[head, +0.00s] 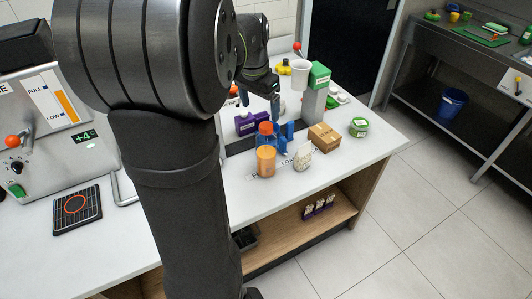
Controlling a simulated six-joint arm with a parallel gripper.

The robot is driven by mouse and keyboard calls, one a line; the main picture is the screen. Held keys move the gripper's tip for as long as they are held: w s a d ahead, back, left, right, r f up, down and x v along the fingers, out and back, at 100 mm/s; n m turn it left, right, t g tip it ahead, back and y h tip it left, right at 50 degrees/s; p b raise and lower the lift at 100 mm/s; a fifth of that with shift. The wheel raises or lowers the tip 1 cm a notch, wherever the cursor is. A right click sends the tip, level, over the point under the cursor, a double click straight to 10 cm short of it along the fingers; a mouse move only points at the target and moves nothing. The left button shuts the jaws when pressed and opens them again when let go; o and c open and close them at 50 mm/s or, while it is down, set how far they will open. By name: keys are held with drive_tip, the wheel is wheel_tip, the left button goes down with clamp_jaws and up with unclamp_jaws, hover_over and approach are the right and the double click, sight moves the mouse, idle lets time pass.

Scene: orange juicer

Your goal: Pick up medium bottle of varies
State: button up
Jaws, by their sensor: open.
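A blue bottle with a red-orange cap (266,129) stands on the white counter. An orange container (266,163) stands just in front of it and hides part of it. No readable label shows which thing is the medium bottle. My gripper (259,103) is open above the counter, behind and above the bottle, fingers pointing down with blue near their tips. It appears apart from the bottle. My large dark arm hides much of the counter to the left.
A purple box (249,123), a cardboard box (324,138), a small pale bag (302,157) and a green-lidded tub (358,127) stand nearby. A green-topped dispenser (317,85) is behind. The counter's front edge (300,196) is close. A machine (45,120) stands left.

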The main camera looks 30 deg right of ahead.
sight(262, 126)
drive_tip(key=f, duration=0.5)
drive_tip(key=d+f, duration=0.1)
drive_tip(key=f, duration=0.2)
drive_tip(key=shift+w+f, duration=0.1)
drive_tip(key=shift+w, duration=0.05)
drive_tip(key=shift+d+f, duration=0.2)
drive_tip(key=shift+f, duration=0.65)
drive_tip(key=shift+d+f, duration=0.15)
drive_tip(key=shift+f, duration=0.65)
drive_tip(key=shift+d+f, duration=0.2)
drive_tip(key=shift+f, duration=0.65)
drive_tip(key=c, duration=1.7)
